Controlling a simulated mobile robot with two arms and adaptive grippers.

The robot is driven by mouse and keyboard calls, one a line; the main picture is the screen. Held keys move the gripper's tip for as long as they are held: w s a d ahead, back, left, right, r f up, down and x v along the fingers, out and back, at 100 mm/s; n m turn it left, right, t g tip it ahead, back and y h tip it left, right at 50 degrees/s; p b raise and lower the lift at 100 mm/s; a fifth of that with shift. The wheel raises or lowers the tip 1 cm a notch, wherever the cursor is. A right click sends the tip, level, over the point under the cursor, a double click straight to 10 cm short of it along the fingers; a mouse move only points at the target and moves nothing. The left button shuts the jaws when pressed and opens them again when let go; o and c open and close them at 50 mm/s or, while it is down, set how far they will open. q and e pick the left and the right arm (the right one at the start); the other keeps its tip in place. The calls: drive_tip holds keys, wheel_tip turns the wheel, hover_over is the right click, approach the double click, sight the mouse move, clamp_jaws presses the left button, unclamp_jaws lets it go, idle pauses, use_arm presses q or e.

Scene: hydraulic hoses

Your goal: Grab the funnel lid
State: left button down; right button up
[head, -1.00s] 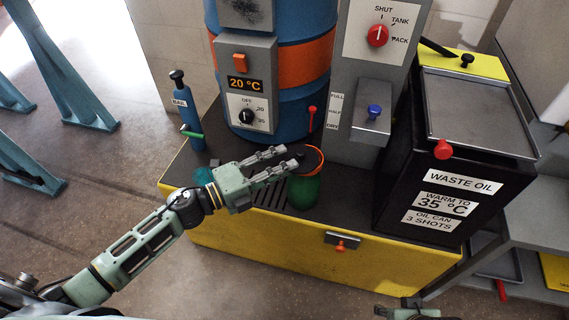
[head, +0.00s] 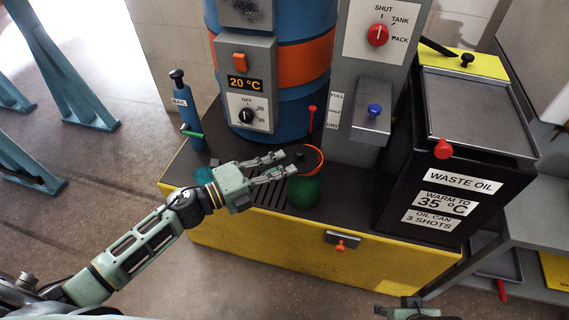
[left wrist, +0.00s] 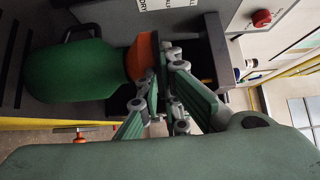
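A green oil can (head: 304,190) with an orange funnel rim (head: 319,156) stands on the dark bench top. A dark lid (head: 303,154) sits in the rim, partly hidden by my fingers. My left gripper (head: 288,164) is open, its two fingers apart, just left of the lid. The left wrist view shows the green can (left wrist: 75,72) and orange funnel (left wrist: 141,58), with the fingers close in front; I cannot tell whether they touch the lid. My right gripper (head: 410,312) shows only partly at the bottom edge.
A blue drum (head: 290,90) with an orange band stands behind the can. A black waste oil box (head: 400,165) is to the right, and a blue hand-pump-like cylinder (head: 178,108) to the left. A red-tipped rod (head: 311,118) rises just behind the funnel.

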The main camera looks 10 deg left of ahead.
idle(0.5)
use_arm(q)
drive_tip(key=shift+r, duration=0.15)
wheel_tip(320, 180, up, 2)
drive_tip(key=shift+r+p, duration=0.1)
drive_tip(key=shift+p, duration=1.15)
use_arm(e)
wheel_tip(320, 180, down, 8)
drive_tip(key=shift+s+f, duration=0.2)
drive_tip(key=shift+f, duration=0.05)
drive_tip(key=shift+a, duration=0.1)
use_arm(q)
drive_tip(key=s+a+r+p, duration=0.4)
drive_tip(key=s+a+r, duration=0.1)
drive_tip(key=s+a, duration=0.4)
drive_tip(key=shift+s+a+p, duration=0.3)
drive_tip(key=shift+a+p, duration=0.1)
drive_tip(key=shift+a, duration=0.25)
use_arm(e)
drive_tip(key=s+d+f+g, duration=0.1)
drive_tip(key=s+f, duration=0.8)
drive_tip(key=f, duration=0.4)
drive_tip(key=shift+s+d+g, duration=0.15)
drive_tip(key=shift+s+g, duration=0.15)
drive_tip(key=shift+s, duration=0.05)
